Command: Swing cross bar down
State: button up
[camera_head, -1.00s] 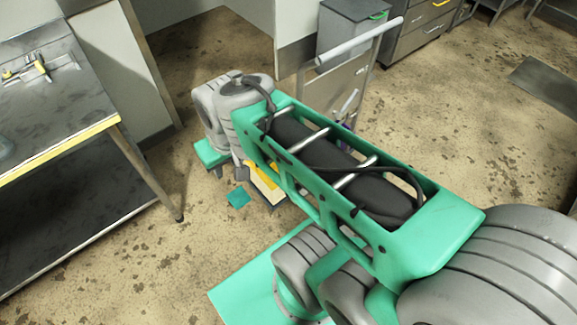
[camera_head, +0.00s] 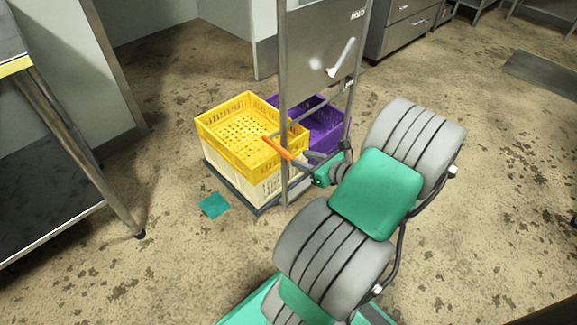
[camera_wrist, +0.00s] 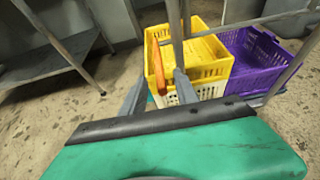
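The cross bar shows an orange end (camera_head: 278,148) on the near side of an upright metal frame in the head view. It slants down to the right there, in front of the yellow crate. In the wrist view an orange bar (camera_wrist: 158,68) stands nearly upright beyond my fingers. My gripper (camera_wrist: 160,77) is open, with its two grey fingers apart and the lower orange end seen between them. I cannot tell whether either finger touches it. In the head view my gripper is small and partly hidden behind my wrist, beside the frame.
A yellow crate (camera_head: 245,125) sits on a cream crate (camera_head: 262,190), with a purple crate (camera_head: 325,125) beside them on a low grey base. The frame's metal post (camera_head: 284,100) rises close by. A steel table (camera_head: 70,140) stands left.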

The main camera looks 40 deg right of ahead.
aim_at(289, 154)
jog(key=b+x, duration=0.2)
jog(key=x, duration=0.4)
jog(key=shift+w+a+f+b, duration=0.1)
jog(key=shift+a+f+b, duration=0.05)
jog(key=shift+b, duration=0.25)
jog(key=shift+w, duration=0.4)
grip_shut()
dwell(0.5)
